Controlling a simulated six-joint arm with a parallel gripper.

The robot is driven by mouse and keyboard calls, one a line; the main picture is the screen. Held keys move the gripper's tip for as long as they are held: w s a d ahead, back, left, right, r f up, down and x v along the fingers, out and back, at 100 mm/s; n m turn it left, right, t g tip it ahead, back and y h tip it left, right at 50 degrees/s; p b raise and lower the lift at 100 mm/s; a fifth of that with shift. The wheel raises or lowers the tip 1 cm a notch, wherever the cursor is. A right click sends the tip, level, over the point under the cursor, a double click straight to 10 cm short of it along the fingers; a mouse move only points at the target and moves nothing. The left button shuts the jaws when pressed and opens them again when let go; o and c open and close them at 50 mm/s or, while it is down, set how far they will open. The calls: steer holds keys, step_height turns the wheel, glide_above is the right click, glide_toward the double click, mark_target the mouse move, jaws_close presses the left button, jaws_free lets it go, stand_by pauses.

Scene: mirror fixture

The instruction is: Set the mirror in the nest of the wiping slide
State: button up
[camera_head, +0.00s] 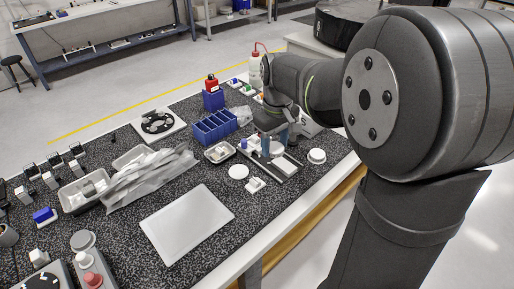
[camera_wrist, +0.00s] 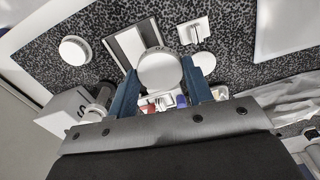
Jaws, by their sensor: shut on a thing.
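My gripper (camera_wrist: 160,66) has its two blue fingers on either side of a pale round disc, which I take to be the mirror (camera_wrist: 158,74). The fingers are shut on its edges. In the wrist view the wiping slide (camera_wrist: 124,42), a light plate between dark rails, lies beyond the mirror, which overlaps its near end. In the head view my gripper hangs over the slide (camera_head: 287,166) near the bench's right edge. The nest cannot be made out clearly, and I cannot tell the height of the mirror above the slide.
A white disc (camera_head: 238,171) and a small white block (camera_head: 255,184) lie left of the slide. A round white puck (camera_head: 317,156) stands to its right. A small tray (camera_head: 220,152) and blue bins (camera_head: 215,127) stand behind left. A pale mat (camera_head: 187,222) lies in front.

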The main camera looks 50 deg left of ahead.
steer(key=shift+w+d+r, duration=0.15)
steer(key=shift+w+d, duration=0.05)
steer(key=shift+w, duration=0.1)
steer(key=shift+w+a, duration=0.25)
steer(key=shift+w, duration=0.05)
steer(key=w+a+f, duration=0.1)
steer(key=a, duration=0.1)
steer(key=w+a+f, duration=0.1)
steer(key=a+f, duration=0.1)
steer(key=w+a+f, duration=0.1)
steer(key=a, duration=0.1)
steer(key=shift+w+a+f, duration=0.15)
steer(key=shift+w+f, duration=0.15)
steer(key=shift+f, duration=0.1)
steer(key=shift+w+a+f, duration=0.1)
steer(key=shift+f, duration=1.9)
steer(key=shift+f, duration=0.8)
steer(key=o, duration=1.1)
steer(key=shift+o, duration=0.5)
